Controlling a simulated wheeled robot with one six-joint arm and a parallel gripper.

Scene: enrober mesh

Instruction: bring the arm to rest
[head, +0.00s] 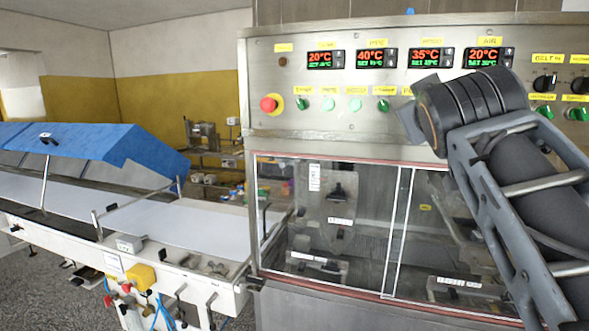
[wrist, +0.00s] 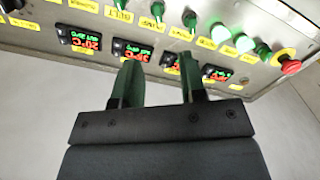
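My gripper (wrist: 159,80) shows in the wrist view with its two dark green fingers apart and nothing between them. Past the fingertips is the machine's control panel (wrist: 215,22), seen upside down. I cannot tell the exact distance to it. In the head view my arm is raised at the right, in front of the steel enrober (head: 375,141). My gripper itself cannot be made out in the head view.
The panel has temperature displays (head: 326,59), green switches and a red emergency button (head: 268,104). Below are clear guard windows (head: 325,215) with red edging. A conveyor (head: 190,228) with a raised blue cover (head: 90,143) stands at left. Shelves (head: 212,158) stand behind.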

